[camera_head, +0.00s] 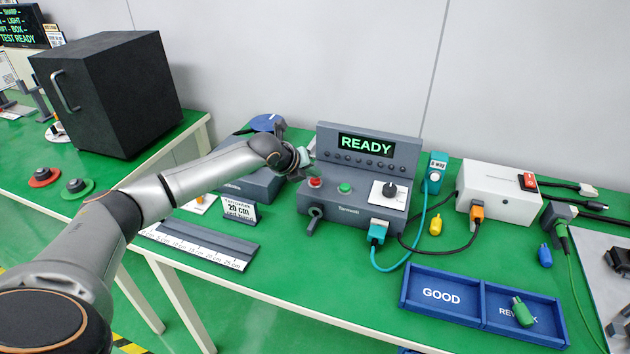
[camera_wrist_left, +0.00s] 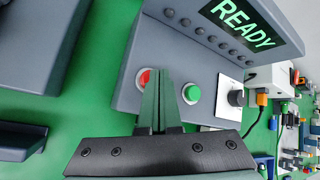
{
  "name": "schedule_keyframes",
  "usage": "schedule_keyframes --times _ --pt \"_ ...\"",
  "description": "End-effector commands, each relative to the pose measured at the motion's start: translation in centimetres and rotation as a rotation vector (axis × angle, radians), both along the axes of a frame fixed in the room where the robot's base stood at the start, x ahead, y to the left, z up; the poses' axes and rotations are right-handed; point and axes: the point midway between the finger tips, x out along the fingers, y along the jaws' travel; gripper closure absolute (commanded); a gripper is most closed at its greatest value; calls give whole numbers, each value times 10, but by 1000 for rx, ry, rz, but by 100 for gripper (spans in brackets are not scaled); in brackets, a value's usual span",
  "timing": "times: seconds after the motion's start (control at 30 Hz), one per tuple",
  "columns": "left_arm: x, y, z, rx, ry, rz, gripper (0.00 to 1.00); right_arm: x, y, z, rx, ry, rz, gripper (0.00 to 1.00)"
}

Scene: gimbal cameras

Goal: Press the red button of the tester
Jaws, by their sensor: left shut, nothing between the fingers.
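The grey tester (camera_head: 352,213) stands on the green table with a display reading READY. Its red button (camera_head: 314,182) is at the left of the sloped front, beside the green button (camera_head: 345,188). In the left wrist view the red button (camera_wrist_left: 143,79) is partly hidden by the fingers, and the green button (camera_wrist_left: 192,93) is to their right. My left gripper (camera_head: 306,160) is shut and empty, close above and behind the red button. In the left wrist view its fingertips (camera_wrist_left: 160,78) overlap the red button's right edge; contact cannot be told. My right gripper is not in view.
A black knob (camera_head: 389,190) and a lever (camera_head: 314,222) are on the tester. A teal cable (camera_head: 377,232) plugs into its front. A white box (camera_head: 497,193) stands at right, blue GOOD and rework trays (camera_head: 477,308) in front. A ruler plate (camera_head: 200,246) lies front left.

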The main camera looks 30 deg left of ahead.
Motion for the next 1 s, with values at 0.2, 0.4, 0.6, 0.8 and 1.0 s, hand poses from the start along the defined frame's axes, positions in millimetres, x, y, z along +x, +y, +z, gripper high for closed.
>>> schedule_keyframes --times 0.2,0.4,0.6,0.8,1.0 --pt "0 0 0 0 0 0 100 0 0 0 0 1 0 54" --pt "0 0 -1 0 0 0 100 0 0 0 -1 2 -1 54" --pt "0 0 -7 0 1 0 100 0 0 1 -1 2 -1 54" --pt "0 0 -10 0 1 0 100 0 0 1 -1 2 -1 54" --pt "-1 0 -10 0 4 -1 100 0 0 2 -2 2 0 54"
